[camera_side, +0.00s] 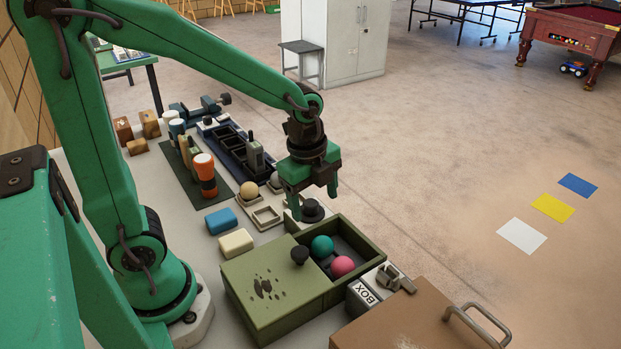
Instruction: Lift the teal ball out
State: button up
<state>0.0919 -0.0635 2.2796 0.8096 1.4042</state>
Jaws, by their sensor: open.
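The teal ball (322,246) lies in the open part of a green box (375,250), beside a pink ball (342,266). The box's green lid (262,290), with a dark knob (299,255), covers the left part of the box. My gripper (314,205) hangs above and behind the box, pointing down. Its jaws are open and apart from the teal ball. A dark round thing shows between or just behind the fingers; I cannot tell if they touch it.
Blue (221,221) and cream (236,243) blocks lie left of the box. An orange-and-white cylinder (205,175), a pale ball (249,190) and a dark tray (232,150) stand farther back. A small device marked BOX (366,294) and a brown case (415,325) sit close at front right.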

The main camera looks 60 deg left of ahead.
aim_at(323, 239)
jog(key=f+m, duration=0.1)
jog(key=w+f+m+g, duration=0.1)
jog(key=f+m, duration=0.1)
jog(key=w+d+f+m, duration=0.1)
jog(key=f+m, duration=0.1)
jog(key=shift+d, duration=0.1)
jog(key=shift+f, duration=1.3)
jog(key=shift+s, duration=0.1)
jog(key=shift+f, duration=2.6)
jog(key=c, duration=1.1)
